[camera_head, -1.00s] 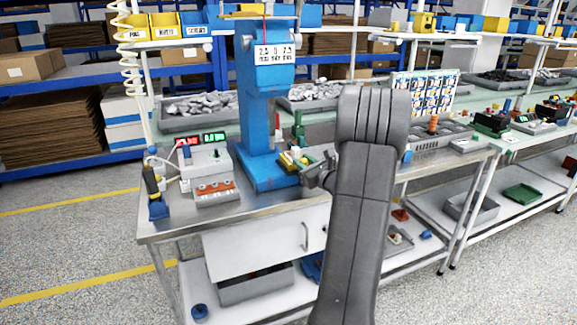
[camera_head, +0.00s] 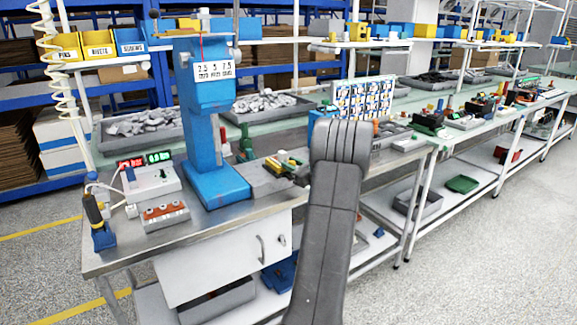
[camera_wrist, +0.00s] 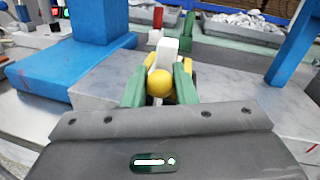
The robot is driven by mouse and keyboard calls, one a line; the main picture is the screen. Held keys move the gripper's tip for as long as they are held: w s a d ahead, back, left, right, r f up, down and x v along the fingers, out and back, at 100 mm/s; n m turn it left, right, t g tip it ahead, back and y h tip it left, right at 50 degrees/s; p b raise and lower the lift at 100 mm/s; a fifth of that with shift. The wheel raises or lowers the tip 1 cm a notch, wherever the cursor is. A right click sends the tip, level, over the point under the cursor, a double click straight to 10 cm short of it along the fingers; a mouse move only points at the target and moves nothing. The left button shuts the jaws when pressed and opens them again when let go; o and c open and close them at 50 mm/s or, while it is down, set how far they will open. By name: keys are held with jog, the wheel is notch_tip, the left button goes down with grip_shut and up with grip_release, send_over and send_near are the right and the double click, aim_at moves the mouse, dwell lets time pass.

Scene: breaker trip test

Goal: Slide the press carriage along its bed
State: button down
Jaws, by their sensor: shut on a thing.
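The blue press (camera_head: 205,110) stands on the steel bench with its blue base (camera_head: 218,187) at the bottom. My gripper (camera_head: 290,166) is to the right of that base, just above the bench top. In the wrist view its green fingertips (camera_wrist: 160,88) are shut on a round yellow knob (camera_wrist: 160,85). A white upright block (camera_wrist: 166,54) with yellow pieces beside it stands just behind the knob. I cannot tell where the carriage ends and its bed begins. The press base (camera_wrist: 50,75) is at the left in the wrist view, apart from the fingers.
A meter box (camera_head: 152,185) with lit displays and an orange-topped block (camera_head: 165,215) stand left of the press. A grey bin of parts (camera_head: 265,106) and a card rack (camera_head: 364,105) are behind. A white drawer front (camera_head: 220,262) is below the bench top.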

jog(key=c, duration=1.2)
grip_release()
jog(key=shift+c, duration=0.2)
jog(key=shift+s, duration=0.1)
jog(key=b+v, duration=0.1)
jog(key=v, duration=1.2)
jog(key=shift+s+d, duration=0.2)
jog(key=shift+d, duration=0.1)
jog(key=shift+w+a, duration=0.1)
jog(key=p+x, duration=0.1)
jog(key=x, duration=1.2)
jog(key=shift+w+a, duration=0.2)
jog(key=shift+a, duration=0.05)
jog(key=shift+s+a+r, duration=0.1)
